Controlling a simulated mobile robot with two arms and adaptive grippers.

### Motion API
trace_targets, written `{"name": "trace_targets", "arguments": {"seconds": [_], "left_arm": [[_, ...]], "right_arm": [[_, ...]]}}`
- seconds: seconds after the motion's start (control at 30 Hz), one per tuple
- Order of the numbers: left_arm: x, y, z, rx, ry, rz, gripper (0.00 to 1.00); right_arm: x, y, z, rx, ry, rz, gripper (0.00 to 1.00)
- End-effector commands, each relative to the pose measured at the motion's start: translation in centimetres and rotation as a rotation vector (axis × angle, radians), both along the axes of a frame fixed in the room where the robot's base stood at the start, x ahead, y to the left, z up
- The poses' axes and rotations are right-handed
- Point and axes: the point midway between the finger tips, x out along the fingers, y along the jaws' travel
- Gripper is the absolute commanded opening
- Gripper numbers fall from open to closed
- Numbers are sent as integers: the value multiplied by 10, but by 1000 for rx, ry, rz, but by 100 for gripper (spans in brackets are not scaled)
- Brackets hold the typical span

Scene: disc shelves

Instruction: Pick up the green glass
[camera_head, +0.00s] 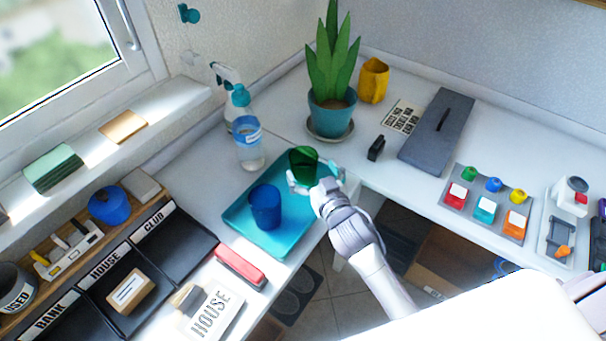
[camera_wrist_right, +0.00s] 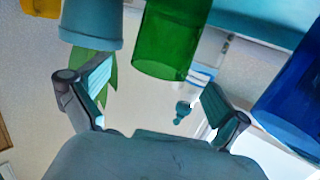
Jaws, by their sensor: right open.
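The green glass (camera_head: 303,164) stands upright at the far right part of the turquoise tray (camera_head: 285,238). My right gripper (camera_head: 315,178) is open at the glass, with a finger to each side of it in the head view. In the right wrist view the green glass (camera_wrist_right: 170,38) lies ahead, between the two spread fingers (camera_wrist_right: 155,85), with a visible gap to each finger. Nothing is held. The gripper hides the glass's lower part in the head view. My left gripper is not in view.
A blue glass (camera_head: 265,207) stands close by on the tray; it also shows in the wrist view (camera_wrist_right: 295,95). A potted plant (camera_head: 331,112), a spray bottle (camera_head: 246,135) and a yellow cup (camera_head: 373,80) stand behind. Black labelled trays (camera_head: 168,247) lie left.

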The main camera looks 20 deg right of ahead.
Motion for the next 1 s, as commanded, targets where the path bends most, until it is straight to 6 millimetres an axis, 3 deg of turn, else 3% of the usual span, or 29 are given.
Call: {"name": "trace_targets", "arguments": {"seconds": [0.33, 0.67, 1.0], "left_arm": [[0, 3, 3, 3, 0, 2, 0], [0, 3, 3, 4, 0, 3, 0], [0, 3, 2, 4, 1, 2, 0]], "right_arm": [[45, 5, -10, -1, -1, 0, 100], [50, 5, -12, 0, 0, 0, 98], [50, 5, -12, 0, 0, 0, 42]]}}
